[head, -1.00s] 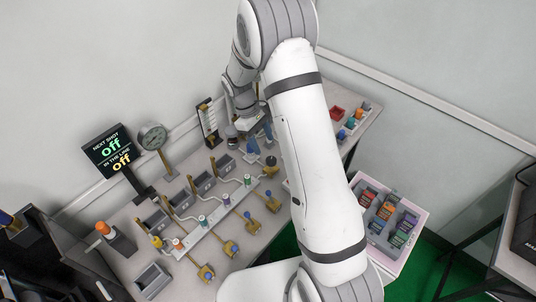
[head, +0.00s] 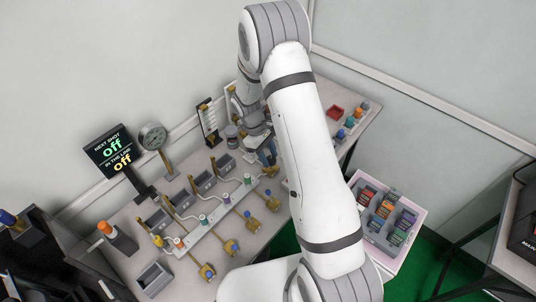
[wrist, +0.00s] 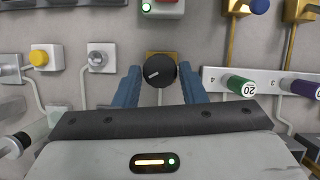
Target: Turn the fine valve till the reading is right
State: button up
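A round black knob with a white pointer line (wrist: 159,71) sits on a tan mount in the wrist view, its line tilted slightly from level. I see no label naming it the fine valve. My gripper (wrist: 160,70) is open, with one blue finger on each side of the knob and a small gap showing at the left. In the head view my gripper (head: 268,155) is at the right end of the bench row and hides the knob. A round dial gauge (head: 152,136) stands on a post at the back; its reading is too small to tell.
A display (head: 110,150) reads "off" on both lines. A white rail with numbered, coloured cylinders (wrist: 241,85) lies right of the knob. A yellow button (wrist: 39,58) and a grey knob (wrist: 97,57) are to the left.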

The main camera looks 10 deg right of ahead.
jog(key=c, duration=0.6)
jog(key=shift+o, duration=0.2)
jog(key=shift+m, duration=0.4)
jog(key=m+y+b, duration=0.1)
jog(key=m, duration=0.1)
jog(key=m+y+b, duration=0.1)
jog(key=m, duration=0.1)
jog(key=shift+w+d+f+m+g+b, duration=0.1)
jog(key=shift+w+d+m+g+b, duration=0.1)
jog(key=shift+m+g+b, duration=0.15)
jog(key=m, duration=0.1)
jog(key=m+y+b, duration=0.1)
jog(key=m, duration=0.1)
jog(key=shift+d+m, duration=0.2)
jog(key=shift+m, duration=0.05)
jog(key=shift+d+m+y+b, duration=0.1)
jog(key=shift+m+y+b, duration=0.6)
jog(key=shift+m, duration=1.2)
jog(key=o, duration=1)
jog(key=shift+c, duration=0.2)
